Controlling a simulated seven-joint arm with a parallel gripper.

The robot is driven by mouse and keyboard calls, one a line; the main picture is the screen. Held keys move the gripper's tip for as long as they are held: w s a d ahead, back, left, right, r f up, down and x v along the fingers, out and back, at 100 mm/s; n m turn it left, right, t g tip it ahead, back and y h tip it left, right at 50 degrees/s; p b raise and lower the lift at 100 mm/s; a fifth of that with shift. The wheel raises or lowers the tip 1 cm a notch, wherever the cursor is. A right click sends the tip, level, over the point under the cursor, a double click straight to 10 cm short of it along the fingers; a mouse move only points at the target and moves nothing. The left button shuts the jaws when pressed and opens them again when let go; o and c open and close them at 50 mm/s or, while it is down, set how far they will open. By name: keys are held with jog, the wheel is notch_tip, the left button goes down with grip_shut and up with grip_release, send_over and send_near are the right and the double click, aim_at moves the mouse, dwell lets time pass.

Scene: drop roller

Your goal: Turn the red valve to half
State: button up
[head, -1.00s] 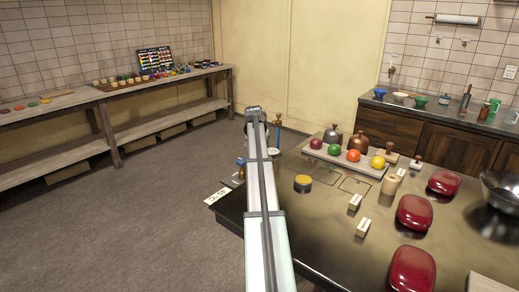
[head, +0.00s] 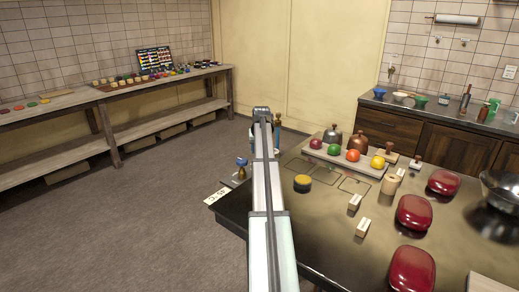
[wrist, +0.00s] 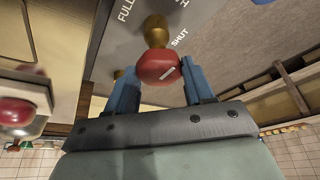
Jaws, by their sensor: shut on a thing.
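The red valve knob (wrist: 157,67) shows in the wrist view, with a white line on its face and a brass stem behind it. The line slants up to the right. A dark plate (wrist: 140,35) behind it carries the words FULL and SHUT; a third label is cut off. My gripper (wrist: 163,74) has its two blue fingers on either side of the knob, shut on it.
A blue knob (head: 242,162) shows left of my arm in the head view. The floor at left is clear.

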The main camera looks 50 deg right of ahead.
dwell(0.4)
jog(key=o, duration=1)
jog(key=v, duration=1.3)
jog(key=shift+s+a+r, duration=0.1)
jog(key=shift+s+r, duration=0.1)
jog(key=shift+r, duration=0.15)
